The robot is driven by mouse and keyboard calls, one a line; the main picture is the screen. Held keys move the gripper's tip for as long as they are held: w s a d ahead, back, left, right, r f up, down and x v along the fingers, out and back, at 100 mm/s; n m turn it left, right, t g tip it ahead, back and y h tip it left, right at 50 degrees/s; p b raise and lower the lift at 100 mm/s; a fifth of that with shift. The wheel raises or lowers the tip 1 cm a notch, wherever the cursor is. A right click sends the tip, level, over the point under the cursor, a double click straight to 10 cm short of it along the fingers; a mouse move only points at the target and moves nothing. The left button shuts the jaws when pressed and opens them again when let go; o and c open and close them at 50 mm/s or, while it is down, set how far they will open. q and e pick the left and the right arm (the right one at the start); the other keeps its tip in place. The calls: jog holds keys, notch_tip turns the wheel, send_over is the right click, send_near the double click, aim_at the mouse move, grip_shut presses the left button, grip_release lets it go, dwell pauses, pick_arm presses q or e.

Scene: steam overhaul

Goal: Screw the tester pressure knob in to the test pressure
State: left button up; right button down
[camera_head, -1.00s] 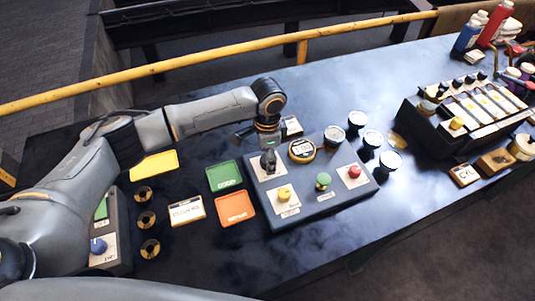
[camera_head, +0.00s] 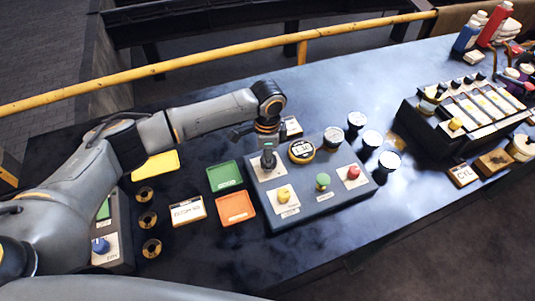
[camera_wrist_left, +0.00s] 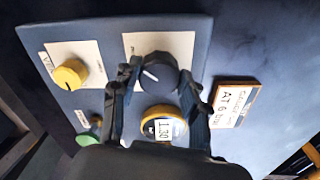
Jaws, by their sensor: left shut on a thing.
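The tester is a grey-blue box (camera_head: 334,197) on the dark bench. Its dark pressure knob (camera_wrist_left: 158,72) has a white pointer line and sits on a white label plate in the left wrist view. My left gripper (camera_head: 268,160) points down at the box's back left corner. In the left wrist view its two fingers (camera_wrist_left: 160,80) are on either side of the knob, shut on it. Beside the knob, a yellow-ringed round gauge (camera_wrist_left: 163,126) has a digital display that seems to read 1.30; it also shows in the head view (camera_head: 302,150). My right gripper is not in view.
The box also carries a yellow knob (camera_head: 283,195), a green knob (camera_head: 322,181) and a red button (camera_head: 353,172). Green (camera_head: 224,177) and orange (camera_head: 235,207) trays lie to its left.

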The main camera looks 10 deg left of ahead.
pick_arm(q)
jog(key=m+p, duration=0.1)
jog(key=m, duration=0.3)
jog(key=shift+r+m+p, duration=0.1)
jog(key=shift+m+p, duration=0.2)
jog(key=m, duration=0.4)
jog(key=shift+w+m+p, duration=0.15)
jog(key=shift+m+p, duration=0.15)
jog(key=shift+p, duration=0.05)
jog(key=m, duration=1.1)
jog(key=shift+d+b, duration=0.15)
jog(key=shift+b, duration=0.2)
jog(key=shift+m, duration=0.3)
jog(key=o, duration=1.1)
jog(key=shift+o, duration=0.2)
notch_tip(320, 180, up, 12)
